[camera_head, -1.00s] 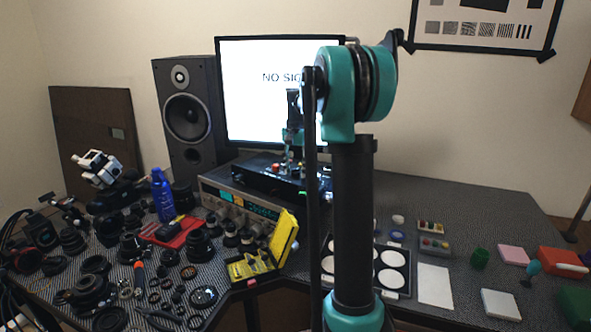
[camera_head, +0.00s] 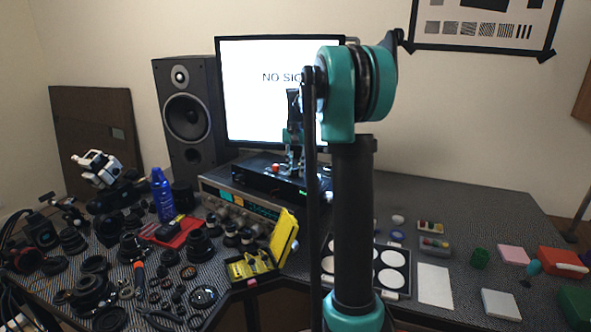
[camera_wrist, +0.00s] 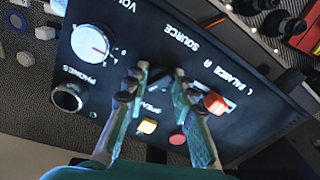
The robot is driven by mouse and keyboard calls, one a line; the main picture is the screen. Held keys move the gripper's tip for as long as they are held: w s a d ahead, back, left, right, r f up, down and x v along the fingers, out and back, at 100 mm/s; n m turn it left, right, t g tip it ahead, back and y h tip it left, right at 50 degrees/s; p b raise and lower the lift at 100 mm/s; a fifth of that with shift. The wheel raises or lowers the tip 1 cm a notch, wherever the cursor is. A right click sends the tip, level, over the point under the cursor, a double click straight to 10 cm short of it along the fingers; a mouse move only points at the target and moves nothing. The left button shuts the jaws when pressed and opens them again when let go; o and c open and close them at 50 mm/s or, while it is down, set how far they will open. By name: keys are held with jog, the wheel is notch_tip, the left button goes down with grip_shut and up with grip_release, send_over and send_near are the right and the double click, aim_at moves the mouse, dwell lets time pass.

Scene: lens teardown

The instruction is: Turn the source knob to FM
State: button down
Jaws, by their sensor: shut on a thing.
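The source knob (camera_wrist: 158,76) is a dark knob on the black front panel (camera_wrist: 150,28), beside the word SOURCE in the wrist view. My gripper (camera_wrist: 157,84) has its two fingers on either side of this knob and is shut on it. The fingers hide part of the knob, and I cannot read its pointer or an FM mark. In the head view the gripper end is small and dark (camera_head: 294,165), at the black unit (camera_head: 258,183) in front of the monitor.
On the panel near the fingers are a white volume knob (camera_wrist: 90,42), an orange balance knob (camera_wrist: 216,103), a yellow button (camera_wrist: 147,126), a red button (camera_wrist: 178,137) and a phones jack (camera_wrist: 68,98). Lens parts crowd the table's left.

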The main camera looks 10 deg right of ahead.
aim_at(296, 169)
jog(key=n, duration=1.3)
dwell(0.5)
jog(key=c, duration=1.3)
grip_release()
jog(key=shift+o, duration=0.2)
jog(key=shift+r, duration=0.1)
notch_tip(296, 169, up, 12)
jog(key=shift+s, duration=0.1)
